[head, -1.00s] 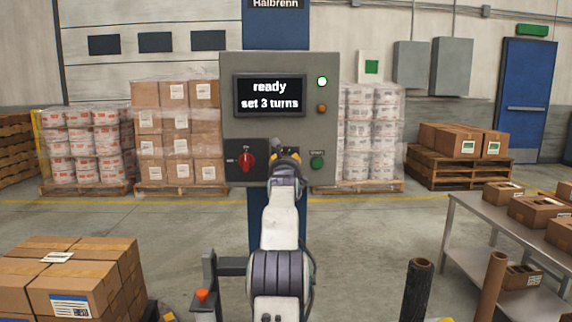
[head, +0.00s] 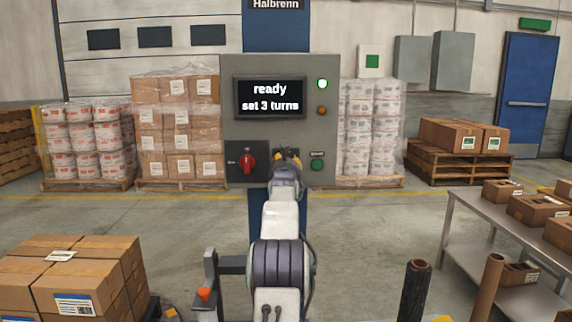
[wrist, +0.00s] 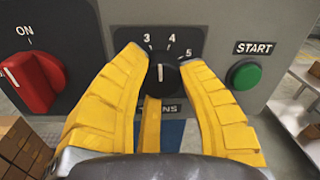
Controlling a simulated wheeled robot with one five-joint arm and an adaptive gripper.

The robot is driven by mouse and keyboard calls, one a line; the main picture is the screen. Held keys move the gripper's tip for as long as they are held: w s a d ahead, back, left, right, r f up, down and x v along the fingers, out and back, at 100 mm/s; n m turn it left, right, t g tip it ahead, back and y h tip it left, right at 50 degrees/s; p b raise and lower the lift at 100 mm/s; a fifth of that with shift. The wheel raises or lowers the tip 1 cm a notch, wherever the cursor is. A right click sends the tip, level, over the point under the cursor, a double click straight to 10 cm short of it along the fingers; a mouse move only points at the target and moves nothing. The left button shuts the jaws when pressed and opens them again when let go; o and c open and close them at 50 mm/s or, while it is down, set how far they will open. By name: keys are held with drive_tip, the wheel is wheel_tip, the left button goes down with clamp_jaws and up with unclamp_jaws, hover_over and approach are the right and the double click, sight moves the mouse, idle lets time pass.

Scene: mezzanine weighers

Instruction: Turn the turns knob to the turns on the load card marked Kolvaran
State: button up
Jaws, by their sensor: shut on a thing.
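The turns knob (wrist: 164,76) is a black round knob with a white pointer mark, on a dark plate in the wrist view. The numbers 3, 4 and 5 show above and to its right; lower numbers are hidden. The pointer points roughly up, near 3 and 4; I cannot tell exactly where it sits. In the head view my gripper (head: 287,160) covers the knob. The panel screen (head: 270,97) reads "ready, set 3 turns". No card marked Kolvaran is readable.
A red ON switch (wrist: 36,82) is left of the knob and a green START button (wrist: 243,74) is right. The grey panel (head: 326,140) stands on a blue column. Boxes (head: 75,275) stand front left, and a metal table (head: 470,215) with cartons is at right.

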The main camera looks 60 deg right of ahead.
drive_tip(key=o, duration=1)
drive_tip(key=shift+f, duration=0.3)
drive_tip(key=shift+o, duration=1.1)
drive_tip(key=shift+r, duration=0.1)
drive_tip(key=v, duration=1.2)
